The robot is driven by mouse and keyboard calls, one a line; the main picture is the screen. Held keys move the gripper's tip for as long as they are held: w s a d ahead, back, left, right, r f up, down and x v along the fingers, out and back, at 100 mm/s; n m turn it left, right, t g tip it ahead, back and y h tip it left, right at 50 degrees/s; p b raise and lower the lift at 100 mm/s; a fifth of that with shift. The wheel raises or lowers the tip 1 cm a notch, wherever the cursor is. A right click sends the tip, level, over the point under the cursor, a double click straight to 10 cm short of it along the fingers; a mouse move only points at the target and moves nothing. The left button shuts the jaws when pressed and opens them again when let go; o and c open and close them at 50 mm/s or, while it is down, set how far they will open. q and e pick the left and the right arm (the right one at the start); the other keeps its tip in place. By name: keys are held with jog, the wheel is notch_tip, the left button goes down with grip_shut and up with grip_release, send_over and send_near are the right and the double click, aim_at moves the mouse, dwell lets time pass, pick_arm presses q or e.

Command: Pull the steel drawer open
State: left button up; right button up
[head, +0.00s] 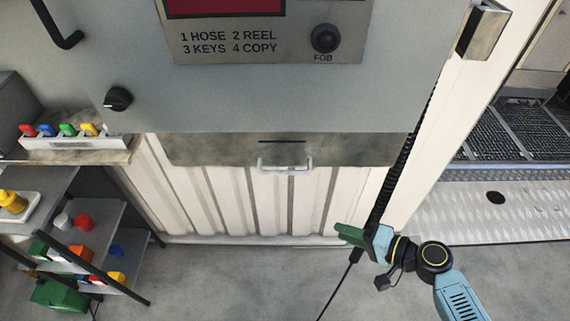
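The steel drawer (215,150) is a wide, scuffed metal front low under the grey cabinet, in the middle of the head view. It looks closed, flush beneath the cabinet's lower edge. A pale U-shaped handle (285,168) sits at its middle, below a dark slot. My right gripper (350,234) has green fingertips and is low and to the right of the handle, clearly apart from it, with nothing seen in it. Its finger gap cannot be made out from this angle. My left gripper is not in view.
The grey cabinet (250,95) has a sign panel with a black fob knob (325,38). A black cable hangs right of the drawer. A shelf rack (100,225) with coloured items stands at left. A doorway with grating (510,130) is at right. Floor below the drawer is mostly clear.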

aim_at(285, 171)
jog(key=a+r+n+y, duration=0.25)
jog(key=r+y, duration=0.35)
jog(key=r, duration=1.1)
jog(key=shift+g, duration=0.3)
jog(key=p+x, duration=0.1)
jog(key=x, duration=0.3)
jog(key=p+x, duration=0.1)
jog(key=x, duration=0.4)
jog(key=p+x, duration=0.2)
jog(key=x, duration=0.2)
jog(key=shift+a+f, duration=0.25)
jog(key=shift+f, duration=0.05)
jog(key=shift+s, duration=0.1)
grip_shut()
